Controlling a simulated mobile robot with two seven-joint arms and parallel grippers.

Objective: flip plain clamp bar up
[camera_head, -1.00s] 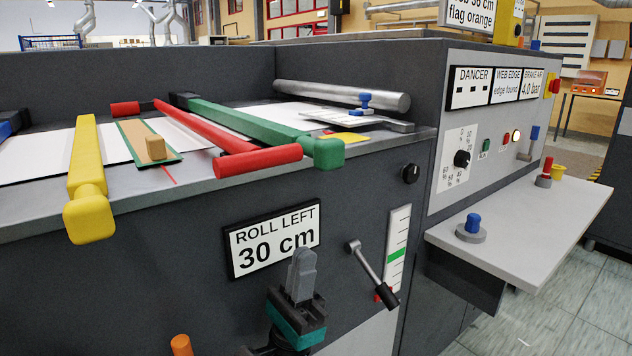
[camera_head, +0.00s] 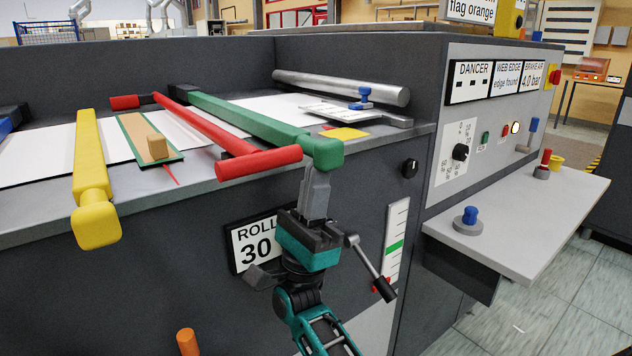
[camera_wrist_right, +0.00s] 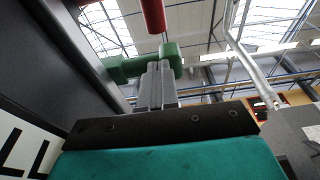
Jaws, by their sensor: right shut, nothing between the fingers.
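A green clamp bar (camera_head: 255,122) lies down across the web table, its block end overhanging the front edge. A yellow bar (camera_head: 88,160) lies to the left, and a red bar (camera_head: 205,122) with a crosswise red handle (camera_head: 258,162) lies between. None is labelled, so I cannot tell which is called plain. My right gripper (camera_head: 317,178) is shut and empty, pointing up just below the green bar's end. In the right wrist view the fingertips (camera_wrist_right: 158,72) overlap the green end (camera_wrist_right: 168,55); I cannot tell if they touch. My left gripper is out of view.
A lever with a black grip (camera_head: 370,268) and a gauge strip (camera_head: 396,240) are right of my gripper. My arm partly covers the roll sign (camera_head: 250,250). An orange peg (camera_head: 188,342) is low at left. A side shelf (camera_head: 530,215) holds knobs.

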